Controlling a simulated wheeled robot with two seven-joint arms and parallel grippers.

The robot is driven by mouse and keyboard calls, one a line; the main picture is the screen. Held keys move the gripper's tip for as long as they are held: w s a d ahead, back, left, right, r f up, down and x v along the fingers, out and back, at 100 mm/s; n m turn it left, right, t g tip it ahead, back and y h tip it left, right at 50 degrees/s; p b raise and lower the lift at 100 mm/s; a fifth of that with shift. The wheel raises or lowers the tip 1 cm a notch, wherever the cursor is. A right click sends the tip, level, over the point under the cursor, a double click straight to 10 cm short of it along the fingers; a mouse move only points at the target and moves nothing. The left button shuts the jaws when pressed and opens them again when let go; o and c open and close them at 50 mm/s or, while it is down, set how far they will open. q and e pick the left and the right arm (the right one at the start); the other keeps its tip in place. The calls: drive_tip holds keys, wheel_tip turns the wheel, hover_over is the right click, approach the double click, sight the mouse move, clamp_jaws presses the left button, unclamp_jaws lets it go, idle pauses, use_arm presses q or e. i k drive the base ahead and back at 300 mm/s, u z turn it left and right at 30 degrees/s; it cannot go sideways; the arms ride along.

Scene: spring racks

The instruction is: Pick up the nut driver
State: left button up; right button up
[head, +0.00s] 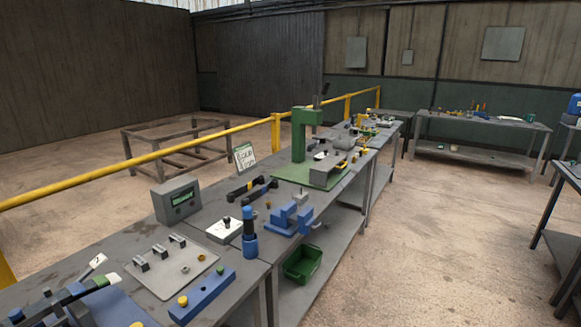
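I cannot surely tell which thing is the nut driver. An upright blue and black cylindrical thing (250,238) stands near the front edge of the long workbench (215,262). Several handled tools with blue, black and green parts (72,293) lie by a blue mat (122,304) at the bottom left; they are small and partly cut off by the frame. Two dark elongated tools (252,188) lie farther back on the bench. Neither of my grippers is in view.
A grey box with a green display (177,200), a grey plate with small parts (172,268), a blue vise-like block (291,219) and a green press (299,135) stand on the bench. A green bin (302,264) sits below. A yellow rail (150,157) runs behind.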

sight(248, 216)
drive_tip(key=z, duration=0.6)
drive_tip(key=k, duration=1.35)
drive_tip(key=z, duration=0.7)
drive_tip(key=i, duration=3.7)
drive_tip(key=u, duration=1)
drive_tip(key=i, duration=1.1)
drive_tip(key=u, duration=1.6)
drive_tip(key=i, duration=0.8)
drive_tip(key=u, duration=0.65)
